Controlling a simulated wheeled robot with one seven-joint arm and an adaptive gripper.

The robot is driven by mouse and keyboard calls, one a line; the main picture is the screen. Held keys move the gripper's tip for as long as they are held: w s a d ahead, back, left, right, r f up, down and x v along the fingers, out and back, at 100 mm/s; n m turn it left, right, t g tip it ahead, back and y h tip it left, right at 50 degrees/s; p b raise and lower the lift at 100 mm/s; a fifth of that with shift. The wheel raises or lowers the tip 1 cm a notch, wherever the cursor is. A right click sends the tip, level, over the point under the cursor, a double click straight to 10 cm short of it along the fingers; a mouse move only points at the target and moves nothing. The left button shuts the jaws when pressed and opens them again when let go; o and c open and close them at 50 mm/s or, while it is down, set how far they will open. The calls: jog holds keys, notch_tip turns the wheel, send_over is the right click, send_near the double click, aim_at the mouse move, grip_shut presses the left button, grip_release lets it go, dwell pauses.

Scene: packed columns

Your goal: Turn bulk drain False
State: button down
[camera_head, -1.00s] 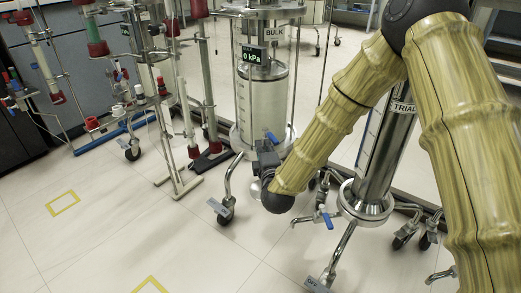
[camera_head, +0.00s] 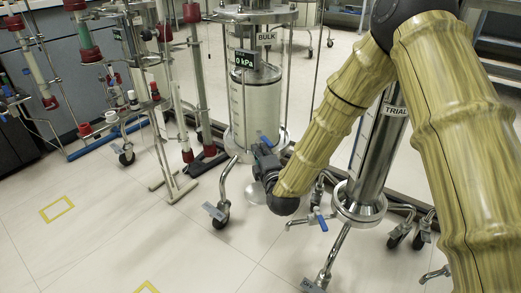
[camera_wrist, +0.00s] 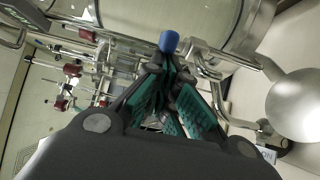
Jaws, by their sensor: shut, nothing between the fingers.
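The bulk column (camera_head: 255,105) is a clear cylinder with a BULK label (camera_head: 266,38), standing left of my forearm in the head view. A blue valve handle (camera_head: 264,139) shows low on its front, just above my gripper (camera_head: 261,150). In the wrist view the blue handle (camera_wrist: 169,41) lies just beyond the fingertips of my gripper (camera_wrist: 168,62). The fingers with green pads are shut and empty, their tips close to the handle; whether they touch it I cannot tell.
A glassware rack (camera_head: 150,100) stands at the left. Floor at the front left is open, with yellow markings (camera_head: 57,208).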

aim_at(273, 147)
jog(key=shift+d+r+y, duration=0.1)
jog(key=shift+y, duration=0.2)
jog(key=shift+w+d+n+g+y+p, duration=0.2)
jog(key=shift+d+n+g+y+p, duration=0.45)
jog(key=shift+n+y, duration=0.4)
jog(key=shift+w+d+n+g+y+p, duration=0.2)
jog(key=shift+d+n+g+y+p, duration=0.45)
jog(key=shift+y, duration=0.55)
jog(key=shift+w+d+n+g+y+p, duration=0.2)
jog(key=shift+d+n+g+y+p, duration=0.2)
jog(key=shift+d+n+g+y, duration=0.55)
jog(key=w+d+p, duration=0.3)
jog(key=w+d, duration=0.1)
jog(key=shift+w+t+p, duration=0.3)
jog(key=shift+t+p, duration=0.05)
jog(key=shift+w+d, duration=0.1)
jog(key=shift+w, duration=0.05)
